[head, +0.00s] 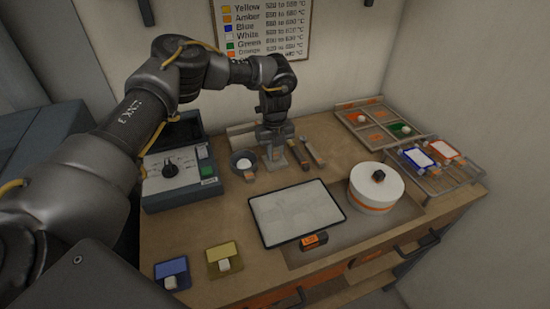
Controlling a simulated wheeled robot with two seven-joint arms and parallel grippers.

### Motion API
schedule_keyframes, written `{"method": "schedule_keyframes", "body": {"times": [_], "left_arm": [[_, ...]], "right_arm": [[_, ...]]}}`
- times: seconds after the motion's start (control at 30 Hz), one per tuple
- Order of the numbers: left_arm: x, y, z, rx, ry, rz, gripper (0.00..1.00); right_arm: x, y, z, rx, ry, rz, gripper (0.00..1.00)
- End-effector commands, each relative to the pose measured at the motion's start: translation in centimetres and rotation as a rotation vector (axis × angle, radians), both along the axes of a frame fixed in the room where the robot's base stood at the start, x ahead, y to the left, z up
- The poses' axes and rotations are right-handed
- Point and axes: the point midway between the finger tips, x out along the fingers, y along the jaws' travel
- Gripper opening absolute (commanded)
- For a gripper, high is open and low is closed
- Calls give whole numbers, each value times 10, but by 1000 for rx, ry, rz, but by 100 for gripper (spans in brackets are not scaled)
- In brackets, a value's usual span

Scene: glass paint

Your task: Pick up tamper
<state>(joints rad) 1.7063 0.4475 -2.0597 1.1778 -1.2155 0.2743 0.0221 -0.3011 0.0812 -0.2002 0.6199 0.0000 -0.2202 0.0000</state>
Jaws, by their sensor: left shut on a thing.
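My left gripper (277,148) points down at the back of the wooden workbench, among small hand tools. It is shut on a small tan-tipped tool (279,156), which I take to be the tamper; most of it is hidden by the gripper. I cannot tell whether it is clear of the bench. Two slim tools, one in the middle (299,155) and one further right (315,153), lie just right of the gripper. My right gripper is not in view.
A framed pale sheet (295,213) lies in front. A white round pot (376,188), a wire rack (440,180) and a compartment tray (376,122) are right.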

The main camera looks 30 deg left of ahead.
Motion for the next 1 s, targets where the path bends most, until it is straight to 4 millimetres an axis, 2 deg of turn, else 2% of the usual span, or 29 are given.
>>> {"method": "schedule_keyframes", "body": {"times": [0.3,0.47,0.63,0.9,1.0], "left_arm": [[0,0,1,-1,-1,0,0],[1,-1,8,-3,-3,0,0],[1,-1,31,-3,-5,-1,0],[-36,-25,84,-2,-6,-7,0],[-53,-36,96,0,-4,-9,0]], "right_arm": [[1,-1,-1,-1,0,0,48],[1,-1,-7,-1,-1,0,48],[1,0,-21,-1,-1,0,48],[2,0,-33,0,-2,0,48],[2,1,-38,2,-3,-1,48]]}}
